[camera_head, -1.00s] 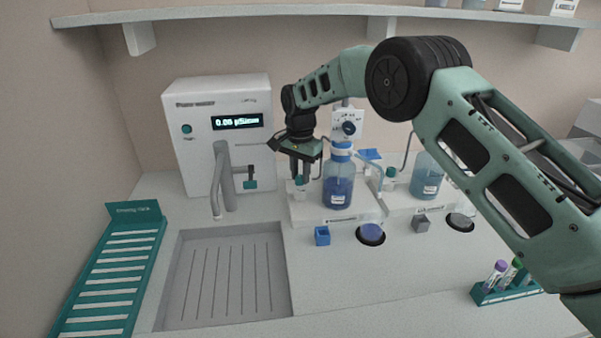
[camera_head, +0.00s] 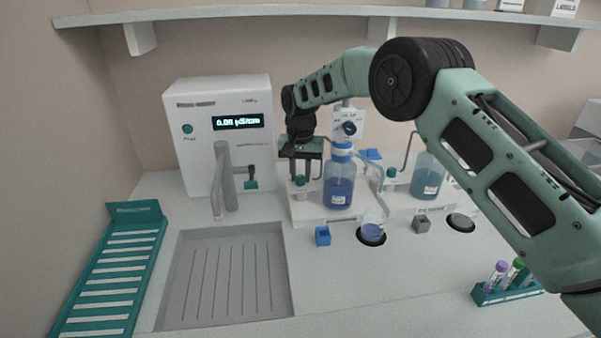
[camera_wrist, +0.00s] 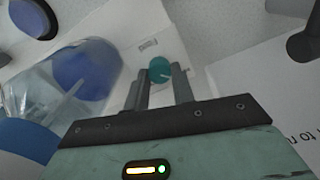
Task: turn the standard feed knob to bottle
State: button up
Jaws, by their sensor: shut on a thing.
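The standard feed knob (camera_head: 300,181) appears to be the small teal knob on the white stand left of the blue bottle (camera_head: 339,184); its label is too small to read. My gripper (camera_head: 301,176) points down over it. In the wrist view, the teal knob (camera_wrist: 159,67), with a pale pointer line, sits between the tips of my gripper (camera_wrist: 160,78). The jaws are shut on its sides. The bottle stands upright just right of my gripper. I cannot tell which mark the pointer meets.
A blue-liquid bottle (camera_head: 428,178) and another teal knob (camera_head: 391,172) are on the right stand. A tap (camera_head: 228,180) stands close on the left. A dial panel (camera_head: 348,127) is behind.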

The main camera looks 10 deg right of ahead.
aim_at(300, 177)
jog(key=shift+r, duration=0.1)
jog(key=o, duration=1)
jog(key=shift+r+b, duration=0.95)
jog(key=shift+r, duration=7.7)
